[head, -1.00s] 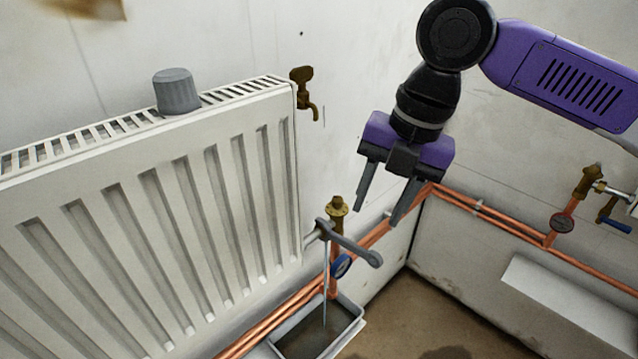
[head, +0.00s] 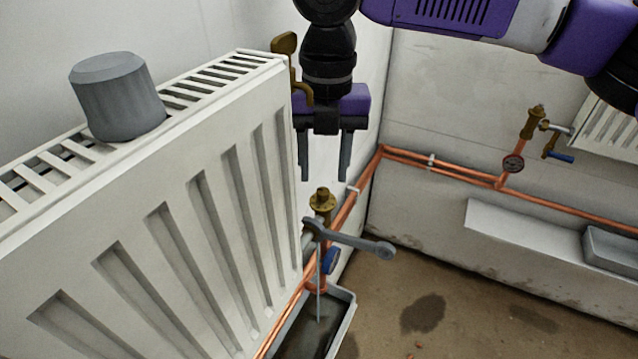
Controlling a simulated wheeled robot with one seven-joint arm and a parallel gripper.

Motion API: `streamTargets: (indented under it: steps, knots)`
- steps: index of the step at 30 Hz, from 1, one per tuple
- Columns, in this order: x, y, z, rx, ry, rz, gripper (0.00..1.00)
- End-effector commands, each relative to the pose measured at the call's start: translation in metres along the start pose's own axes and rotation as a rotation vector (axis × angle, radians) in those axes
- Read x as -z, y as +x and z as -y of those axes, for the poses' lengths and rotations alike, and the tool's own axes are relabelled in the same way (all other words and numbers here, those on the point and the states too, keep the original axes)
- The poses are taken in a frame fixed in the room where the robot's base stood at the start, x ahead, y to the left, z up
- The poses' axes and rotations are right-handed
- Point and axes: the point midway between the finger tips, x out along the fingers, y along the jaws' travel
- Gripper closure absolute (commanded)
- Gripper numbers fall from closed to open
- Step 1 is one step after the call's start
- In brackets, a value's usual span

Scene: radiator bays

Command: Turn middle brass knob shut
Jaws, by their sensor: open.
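The brass knob (head: 322,199) tops the valve at the right end of the near white radiator (head: 150,240). My gripper (head: 324,177) points down with its two dark fingers apart and nothing between them. In the picture its fingertips are just above the knob, one to each side; how far apart they are in depth I cannot tell. A grey spanner (head: 350,239) sits at the valve just below the knob and sticks out to the right. A thin stream of water (head: 318,285) falls from the valve into a grey tray (head: 345,310).
A grey cap (head: 117,98) stands on the radiator top. Copper pipes (head: 450,165) run along the walls. Another brass valve (head: 533,125) with a blue lever is at the far right. Some floor (head: 440,290) is clear.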

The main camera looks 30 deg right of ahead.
Motion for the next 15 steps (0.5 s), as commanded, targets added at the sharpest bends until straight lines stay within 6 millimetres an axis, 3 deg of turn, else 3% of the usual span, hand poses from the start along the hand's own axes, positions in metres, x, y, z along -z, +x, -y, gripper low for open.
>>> streamTargets:
  steps: [6,15]
  knots:
    - [0.0,0.03,0.0,0.0,0.0,0.002,0.58]
    - [0.0,0.039,0.0,-0.001,0.0,0.001,0.58]
